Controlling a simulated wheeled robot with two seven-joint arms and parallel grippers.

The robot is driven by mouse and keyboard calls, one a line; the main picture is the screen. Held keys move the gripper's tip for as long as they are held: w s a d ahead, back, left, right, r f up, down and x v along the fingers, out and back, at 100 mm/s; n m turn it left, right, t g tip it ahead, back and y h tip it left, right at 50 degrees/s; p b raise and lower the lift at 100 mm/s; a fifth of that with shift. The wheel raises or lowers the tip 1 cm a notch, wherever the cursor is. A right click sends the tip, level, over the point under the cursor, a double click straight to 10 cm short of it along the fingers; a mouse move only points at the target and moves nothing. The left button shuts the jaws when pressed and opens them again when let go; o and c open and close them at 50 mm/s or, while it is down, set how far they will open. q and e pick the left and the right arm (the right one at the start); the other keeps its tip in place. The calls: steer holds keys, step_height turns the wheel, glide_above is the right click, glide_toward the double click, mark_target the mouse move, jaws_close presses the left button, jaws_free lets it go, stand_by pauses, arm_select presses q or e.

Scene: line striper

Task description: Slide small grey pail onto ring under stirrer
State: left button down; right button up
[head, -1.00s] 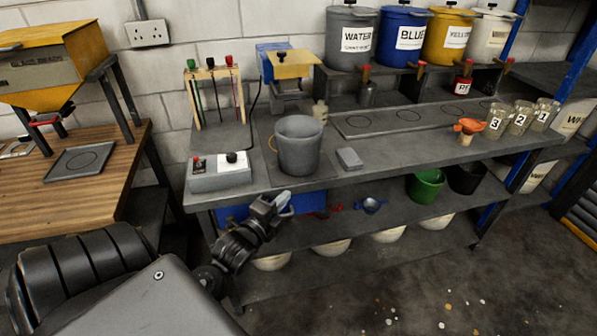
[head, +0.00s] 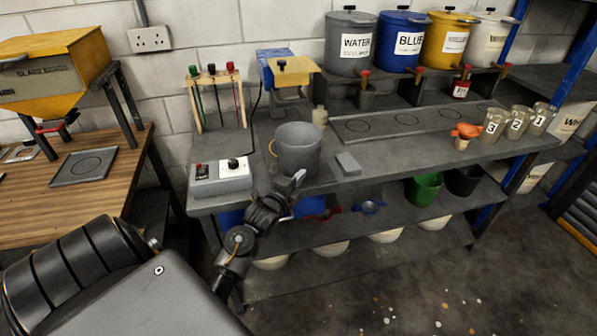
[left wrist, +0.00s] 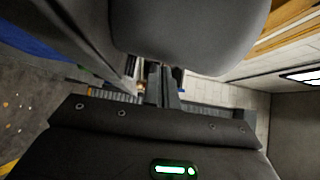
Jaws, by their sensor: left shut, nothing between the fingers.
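The small grey pail (head: 298,150) stands upright on the bench, in front of the stirrer. It also fills the upper middle of the left wrist view (left wrist: 190,35). The stirrer (head: 287,70), a blue and yellow machine, stands at the back of the bench against the wall. I cannot make out the ring under it. My left gripper (head: 298,180) is shut and empty at the near lower side of the pail, by the bench's front edge. Its fingers show below the pail in the left wrist view (left wrist: 160,85). I cannot tell whether they touch the pail. My right gripper is not in view.
A grey control box (head: 220,178) sits left of the pail. A small grey block (head: 348,163) lies to its right, and a pale bottle (head: 320,116) stands behind it. A rack with coloured leads (head: 215,98) stands left of the stirrer.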

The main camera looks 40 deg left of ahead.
mark_target(295, 168)
arm_select(q)
steer(key=shift+w+a, duration=0.35)
steer(key=shift+a, duration=0.15)
steer(key=shift+w+a+b, duration=0.3)
steer(key=shift+w+a, duration=0.25)
steer(key=shift+a, duration=0.25)
steer(key=shift+w+a+b, duration=0.25)
steer(key=shift+w+a, duration=0.3)
steer(key=shift+a, duration=0.25)
steer(key=shift+d, duration=0.1)
